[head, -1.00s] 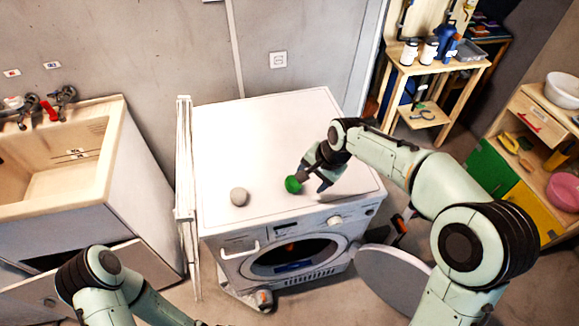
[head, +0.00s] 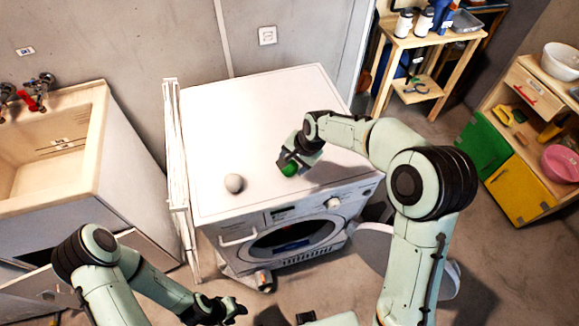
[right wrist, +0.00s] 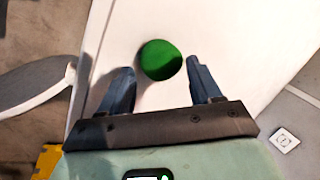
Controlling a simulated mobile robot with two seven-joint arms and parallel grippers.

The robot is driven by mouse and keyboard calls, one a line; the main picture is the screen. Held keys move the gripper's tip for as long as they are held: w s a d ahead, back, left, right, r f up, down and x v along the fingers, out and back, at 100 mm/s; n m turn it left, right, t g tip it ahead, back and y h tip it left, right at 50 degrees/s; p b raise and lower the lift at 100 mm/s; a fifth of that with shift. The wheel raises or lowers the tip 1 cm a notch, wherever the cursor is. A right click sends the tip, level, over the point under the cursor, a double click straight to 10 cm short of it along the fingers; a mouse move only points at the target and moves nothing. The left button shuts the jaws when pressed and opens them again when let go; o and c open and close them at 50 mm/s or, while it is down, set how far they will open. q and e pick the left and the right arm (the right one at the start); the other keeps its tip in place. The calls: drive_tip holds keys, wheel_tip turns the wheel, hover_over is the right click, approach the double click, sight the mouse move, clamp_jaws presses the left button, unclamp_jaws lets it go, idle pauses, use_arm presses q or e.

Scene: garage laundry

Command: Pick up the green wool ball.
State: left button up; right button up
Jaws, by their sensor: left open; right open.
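The green wool ball (head: 289,170) rests on the white top of the washing machine (head: 245,115), near its front edge. It also shows in the right wrist view (right wrist: 160,60), just ahead of and between the fingertips. My right gripper (head: 291,167) is open at the ball, with one finger to each side in the wrist view; no contact is visible. In the head view the gripper partly covers the ball. My left gripper (head: 232,311) is open and empty, low in front of the machine, well away from the ball.
A grey ball (head: 234,183) lies on the machine top, left of the green ball. A white rack-like panel (head: 178,170) stands along the machine's left side. A sink (head: 50,140) is at left. A wooden shelf (head: 432,45) stands behind right. The machine top's back is clear.

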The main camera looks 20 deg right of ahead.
drive_tip(key=x, duration=0.4)
drive_tip(key=shift+f, duration=0.1)
use_arm(q)
drive_tip(key=shift+w+r, duration=0.2)
drive_tip(key=shift+r, duration=0.05)
use_arm(e)
drive_tip(key=c, duration=0.8)
wheel_tip(320, 180, up, 20)
drive_tip(key=p, duration=0.2)
drive_tip(key=n+g+y, duration=0.2)
drive_tip(key=n+g, duration=0.1)
drive_tip(key=n, duration=0.7)
approach(290, 166)
drive_tip(key=s+f, duration=0.1)
drive_tip(key=f, duration=0.2)
drive_tip(key=s+f, duration=0.1)
drive_tip(key=f, duration=0.1)
drive_tip(key=shift+s+f, duration=0.3)
drive_tip(key=shift+s, duration=0.05)
use_arm(q)
drive_tip(key=shift+w+r, duration=1.15)
drive_tip(key=shift+r, duration=0.05)
use_arm(e)
drive_tip(key=shift+w+h, duration=0.1)
drive_tip(key=shift+h, duration=0.2)
